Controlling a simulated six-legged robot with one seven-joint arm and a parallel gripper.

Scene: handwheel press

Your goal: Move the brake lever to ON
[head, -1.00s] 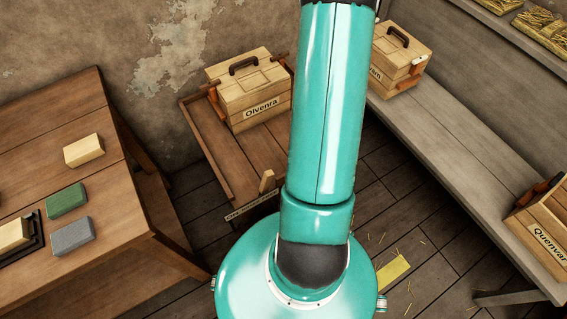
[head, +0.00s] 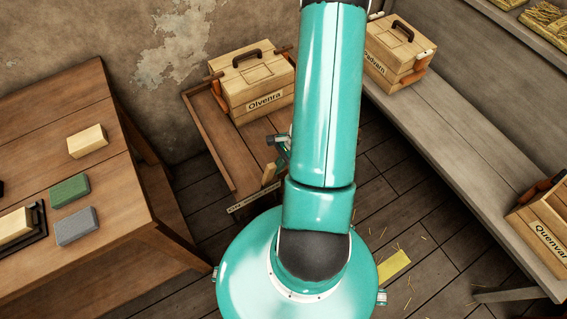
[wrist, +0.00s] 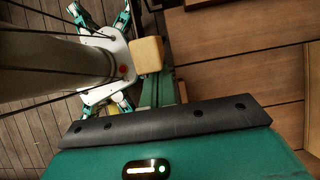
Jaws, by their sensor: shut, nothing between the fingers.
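The brake lever (head: 268,173) shows in the head view as a pale wooden grip standing near the front edge of the low wooden cart. A label strip (head: 240,206) runs along that edge; its lettering is too small to read surely. In the wrist view the lever's grip (wrist: 147,55) is a pale block just beyond my gripper. My gripper (head: 280,144) is over the cart, just behind the lever and partly hidden by my arm. In the wrist view my gripper's fingers (wrist: 161,88) are together and empty, close beside the grip; I cannot tell whether they touch.
The Olvenra box (head: 257,85) stands at the back of the cart (head: 210,135). A wooden table (head: 110,175) with several blocks is at left. A grey bench (head: 440,140) at right carries the Padvarn box (head: 395,55) and the Quenvar crate (head: 540,225).

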